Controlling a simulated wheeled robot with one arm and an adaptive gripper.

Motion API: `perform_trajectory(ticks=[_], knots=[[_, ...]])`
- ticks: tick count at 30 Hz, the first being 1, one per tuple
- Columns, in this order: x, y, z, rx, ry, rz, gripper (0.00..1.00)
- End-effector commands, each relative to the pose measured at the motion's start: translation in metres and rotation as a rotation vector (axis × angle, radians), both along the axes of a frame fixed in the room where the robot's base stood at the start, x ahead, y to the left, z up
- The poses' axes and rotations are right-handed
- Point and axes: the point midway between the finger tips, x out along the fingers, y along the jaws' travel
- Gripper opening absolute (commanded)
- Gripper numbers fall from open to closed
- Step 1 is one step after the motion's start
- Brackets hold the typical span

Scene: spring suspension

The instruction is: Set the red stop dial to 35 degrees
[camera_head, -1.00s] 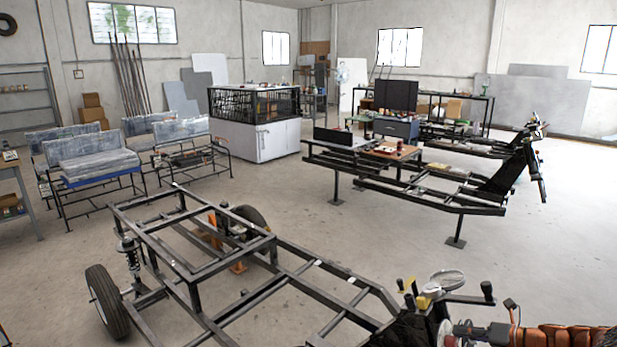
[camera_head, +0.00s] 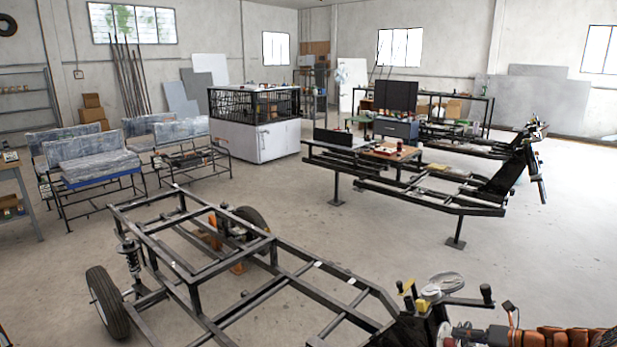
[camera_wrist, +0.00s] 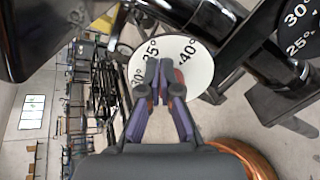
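In the wrist view a white round scale plate (camera_wrist: 205,68) carries dark marks reading 30°, 35° and 40°. The 35° mark stands just above my fingertips, and the 40° mark is to their right. My gripper (camera_wrist: 161,80) is in front of the plate, its purple fingers converging to nearly touching tips. A small red part of the stop dial (camera_wrist: 178,78) shows at the tips, which appear closed on it. The rest of the dial and its exact pointing are hidden by the fingers. In the head view the plate is barely visible at the bottom right.
A second dark plate with light 30° and 25° marks (camera_wrist: 298,30) is at the upper right of the wrist view. Dark tubes run close around the scale.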

Motion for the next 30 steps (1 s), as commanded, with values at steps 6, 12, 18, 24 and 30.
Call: perform_trajectory(ticks=[6,12,18,24,30], knots=[[0.004,0.0,0.005,0.0,0.001,0.002,0.0],[0.001,-0.005,0.009,0.001,-0.001,0.0,0.0],[-0.01,-0.018,0.017,-0.001,0.0,-0.002,0.0],[-0.022,-0.032,0.024,0.0,0.0,-0.004,0.0],[-0.031,-0.041,0.03,0.002,-0.001,0.0,0.0]])
